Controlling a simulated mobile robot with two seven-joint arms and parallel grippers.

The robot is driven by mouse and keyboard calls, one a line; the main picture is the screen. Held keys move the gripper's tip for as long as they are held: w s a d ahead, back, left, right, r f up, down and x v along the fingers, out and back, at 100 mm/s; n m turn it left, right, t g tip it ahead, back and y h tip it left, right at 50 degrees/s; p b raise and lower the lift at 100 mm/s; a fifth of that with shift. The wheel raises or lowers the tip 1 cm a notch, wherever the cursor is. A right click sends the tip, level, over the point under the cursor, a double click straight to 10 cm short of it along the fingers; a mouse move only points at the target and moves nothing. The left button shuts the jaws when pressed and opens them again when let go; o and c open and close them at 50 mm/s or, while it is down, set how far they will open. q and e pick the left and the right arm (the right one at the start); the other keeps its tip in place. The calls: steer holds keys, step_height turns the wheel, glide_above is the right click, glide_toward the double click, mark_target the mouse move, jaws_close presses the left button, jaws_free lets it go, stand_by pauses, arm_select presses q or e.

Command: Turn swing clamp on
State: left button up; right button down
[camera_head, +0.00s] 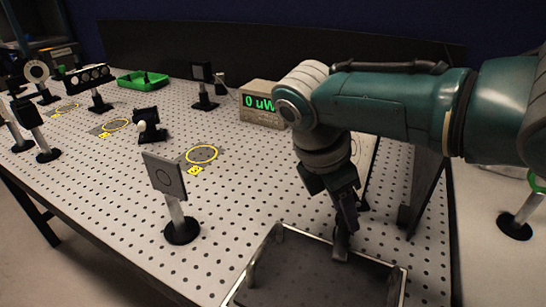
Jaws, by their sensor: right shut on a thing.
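My right gripper (344,222) reaches down from the right, over the back rim of a shallow grey fixture (318,282) at the front of the table. It is shut on a small grey upright piece at that rim, which looks like the swing clamp (341,246). The fingers hide the upper part of the clamp, so its exact turn cannot be told. A similar grey upright piece (251,268) stands at the fixture's left side. My left gripper is not in view.
A perforated optical table (110,205) fills the view. A square plate on a post (165,180) stands left of the fixture. A meter reading "0 uW" (260,103) is behind my arm. A green tray (142,80) and several optical mounts stand farther back. A dark panel (428,190) stands at right.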

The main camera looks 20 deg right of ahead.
steer(key=shift+m+g+b, duration=0.4)
steer(key=shift+m+b, duration=0.15)
steer(key=shift+m, duration=0.45)
steer(key=c, duration=0.5)
jaws_free()
steer(key=p+v, duration=0.2)
steer(key=v, duration=0.8)
